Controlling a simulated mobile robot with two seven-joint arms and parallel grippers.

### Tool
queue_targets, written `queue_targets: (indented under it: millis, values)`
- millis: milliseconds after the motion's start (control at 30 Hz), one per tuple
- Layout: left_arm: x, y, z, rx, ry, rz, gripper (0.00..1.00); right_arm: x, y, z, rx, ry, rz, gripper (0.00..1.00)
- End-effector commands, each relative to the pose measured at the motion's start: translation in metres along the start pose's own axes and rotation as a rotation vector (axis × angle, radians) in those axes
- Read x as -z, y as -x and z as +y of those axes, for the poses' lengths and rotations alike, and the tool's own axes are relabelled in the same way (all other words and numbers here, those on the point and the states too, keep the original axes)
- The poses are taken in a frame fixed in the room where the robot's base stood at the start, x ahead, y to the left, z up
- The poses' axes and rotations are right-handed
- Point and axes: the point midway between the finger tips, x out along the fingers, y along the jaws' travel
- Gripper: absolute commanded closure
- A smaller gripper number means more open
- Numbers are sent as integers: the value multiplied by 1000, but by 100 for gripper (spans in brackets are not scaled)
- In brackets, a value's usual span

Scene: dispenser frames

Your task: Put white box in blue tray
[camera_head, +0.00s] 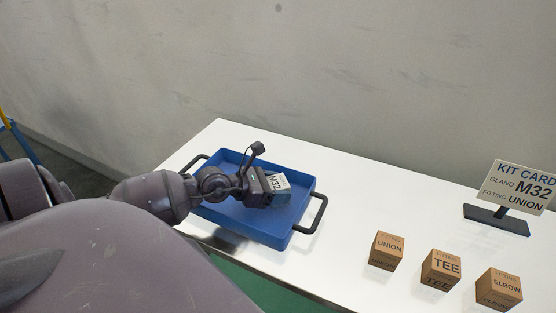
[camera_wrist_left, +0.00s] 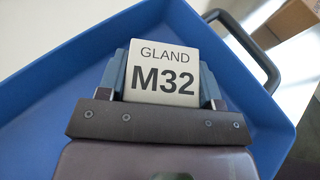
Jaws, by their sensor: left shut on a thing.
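The white box (camera_wrist_left: 163,75), marked GLAND M32, is between the fingers of my left gripper (camera_wrist_left: 165,85). In the head view the box (camera_head: 279,182) shows at the end of my left gripper (camera_head: 273,186), over the blue tray (camera_head: 250,224). My left gripper is shut on it. The tray also fills much of the left wrist view (camera_wrist_left: 55,95), behind the box. I cannot tell whether the box touches the tray floor. My right gripper is not in view.
The tray has black handles (camera_head: 318,213) and lies on a white table (camera_head: 345,185). Brown boxes marked UNION (camera_head: 387,250), TEE (camera_head: 441,268) and ELBOW (camera_head: 499,288) stand to the right. A kit card (camera_head: 519,185) reading GLAND M32, FITTING UNION stands behind them.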

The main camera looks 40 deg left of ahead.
Motion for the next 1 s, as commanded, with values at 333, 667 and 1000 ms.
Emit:
queue_targets:
  millis: [333,667,1000]
  values:
    - [2,-1,0,0,-2,-1,67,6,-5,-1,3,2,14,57]
    - [3,-1,0,0,-2,-1,15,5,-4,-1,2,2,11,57]
    - [2,8,1,-2,-2,2,15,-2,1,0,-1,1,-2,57]
